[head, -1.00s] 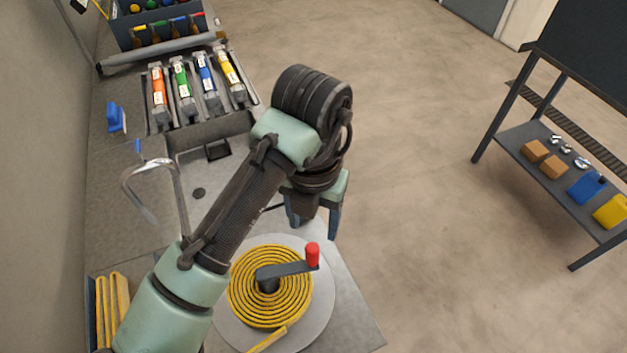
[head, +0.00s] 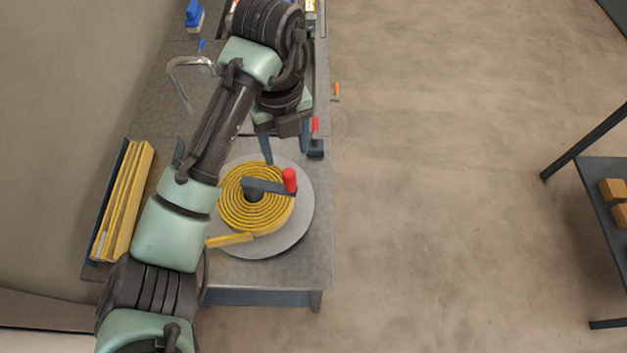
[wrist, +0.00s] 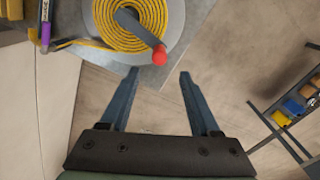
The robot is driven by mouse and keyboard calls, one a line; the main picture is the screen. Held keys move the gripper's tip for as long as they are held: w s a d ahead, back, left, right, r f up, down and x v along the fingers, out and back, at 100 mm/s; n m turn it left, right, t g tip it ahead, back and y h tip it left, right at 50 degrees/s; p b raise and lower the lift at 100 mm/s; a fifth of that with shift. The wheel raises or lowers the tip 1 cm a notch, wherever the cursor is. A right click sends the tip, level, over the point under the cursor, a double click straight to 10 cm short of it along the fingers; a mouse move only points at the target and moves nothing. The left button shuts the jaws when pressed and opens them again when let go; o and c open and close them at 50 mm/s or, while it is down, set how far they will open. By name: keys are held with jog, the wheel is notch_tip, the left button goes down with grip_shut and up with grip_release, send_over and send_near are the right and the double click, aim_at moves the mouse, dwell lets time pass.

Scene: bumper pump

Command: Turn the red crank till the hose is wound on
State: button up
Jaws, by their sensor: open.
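The red crank handle (head: 290,180) stands upright at the end of a dark crank arm (head: 268,187) on the reel. A yellow hose (head: 232,212) lies in a flat coil on the round grey disc (head: 302,222), with a loose end running off to the left. My gripper (head: 285,150) is open and empty, fingers pointing down, just behind the reel in the head view. In the wrist view the red handle (wrist: 159,55) is beyond the fingertips of my gripper (wrist: 158,75), roughly between them and not touched.
The reel sits on a grey bench (head: 300,268) along the left wall. A small red-handled item (head: 315,135) stands at the bench edge. A dark shelf (head: 600,200) is right; the floor between is clear.

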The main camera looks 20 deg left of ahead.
aim_at(290, 181)
notch_tip(290, 181, down, 10)
jog(key=b, duration=0.4)
jog(key=shift+a+f, duration=0.1)
jog(key=shift+f, duration=1.05)
jog(key=shift+c, duration=0.3)
grip_shut()
